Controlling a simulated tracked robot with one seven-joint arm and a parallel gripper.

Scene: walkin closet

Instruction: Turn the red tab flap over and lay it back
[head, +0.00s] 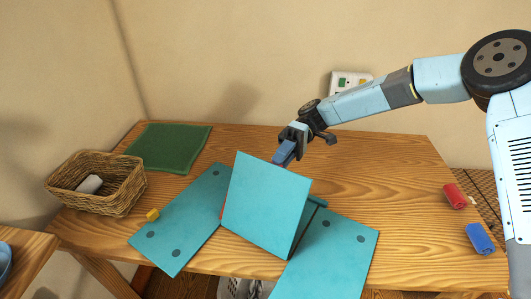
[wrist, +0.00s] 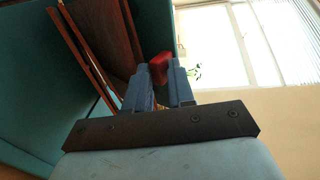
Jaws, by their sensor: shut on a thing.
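A teal flap (head: 265,205) stands raised and tilted over the middle of the wooden table, between two flat teal panels. My gripper (head: 284,154) is at its upper edge, on the far side, with the fingers partly hidden behind it. In the wrist view a red tab (wrist: 160,68) sits between my blue fingertips (wrist: 166,72), which are shut on it. The left panel (head: 188,213) and the right panel (head: 330,258) lie flat and carry dark round dots. A narrow teal piece (head: 310,212) shows behind the flap; what lies under it is hidden.
A wicker basket (head: 118,203) with a grey item stands at the left, near a green cloth (head: 170,147). A yellow block (head: 153,214) lies by the left panel. Red (head: 455,195) and blue (head: 480,238) pieces lie at the right. The table's right rear is clear.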

